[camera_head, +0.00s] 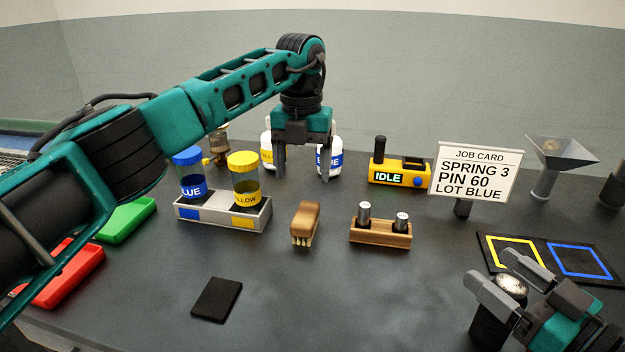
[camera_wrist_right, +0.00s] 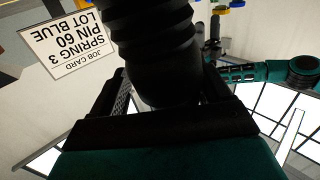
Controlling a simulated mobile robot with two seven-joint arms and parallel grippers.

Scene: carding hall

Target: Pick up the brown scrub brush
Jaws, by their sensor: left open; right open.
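The brown scrub brush (camera_head: 306,222) stands on the dark table near the middle, bristles down, with a brown wooden top and pale bristles. My left gripper (camera_head: 303,172) points down with its fingers apart and empty, above and behind the brush in the head view. My right gripper (camera_head: 492,272) is at the lower right, open, well to the right of the brush. A dark round object with a pale top (camera_head: 511,287) shows by its fingers; I cannot tell whether they touch. The right wrist view shows a large black ribbed shape (camera_wrist_right: 150,45) close up, and no brush.
Left of the brush is a grey rack (camera_head: 222,221) with blue-lidded and yellow-lidded jars. Right is a wooden block (camera_head: 380,234) with two metal pins. Behind stand bottles (camera_head: 335,158), a yellow IDLE device (camera_head: 398,178) and a job card (camera_head: 476,172). A black pad (camera_head: 216,299) lies in front.

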